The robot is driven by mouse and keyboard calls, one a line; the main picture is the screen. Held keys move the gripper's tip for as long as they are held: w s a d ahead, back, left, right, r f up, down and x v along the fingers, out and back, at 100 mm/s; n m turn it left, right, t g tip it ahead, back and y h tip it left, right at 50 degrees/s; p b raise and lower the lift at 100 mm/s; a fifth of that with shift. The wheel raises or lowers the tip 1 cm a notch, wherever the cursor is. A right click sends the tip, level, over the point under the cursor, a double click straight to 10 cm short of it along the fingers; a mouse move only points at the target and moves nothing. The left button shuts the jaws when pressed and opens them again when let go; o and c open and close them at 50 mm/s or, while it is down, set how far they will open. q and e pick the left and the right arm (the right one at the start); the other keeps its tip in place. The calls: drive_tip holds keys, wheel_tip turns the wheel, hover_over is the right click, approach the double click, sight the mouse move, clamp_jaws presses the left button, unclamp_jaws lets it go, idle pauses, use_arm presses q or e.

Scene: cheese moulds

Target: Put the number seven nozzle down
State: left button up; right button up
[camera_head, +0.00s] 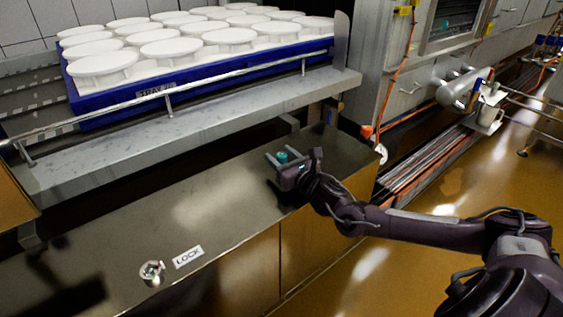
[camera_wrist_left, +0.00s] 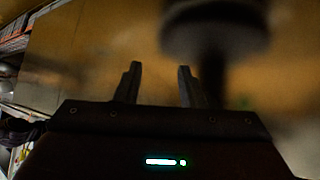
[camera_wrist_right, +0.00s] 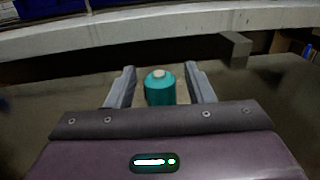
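A teal nozzle (camera_head: 283,157) with a pale top stands upright at the far end of the steel counter (camera_head: 219,217). No number on it can be read. My right gripper (camera_head: 281,158) is low over the counter, with the nozzle between its fingers. In the right wrist view, the nozzle (camera_wrist_right: 160,87) has a gap on each side, so the fingers (camera_wrist_right: 161,84) are open and apart from it. The nozzle's base is hidden by the gripper body. My left gripper (camera_wrist_left: 157,85) is open and empty over a blurred brown floor, outside the head view.
A metal fitting (camera_head: 152,272) sits beside a LOCK label (camera_head: 188,257) at the near end of the counter. A blue tray (camera_head: 207,75) of white moulds stands on a rack behind. The counter between fitting and gripper is clear.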

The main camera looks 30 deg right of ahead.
clamp_jaws()
drive_tip(key=shift+r, duration=0.15)
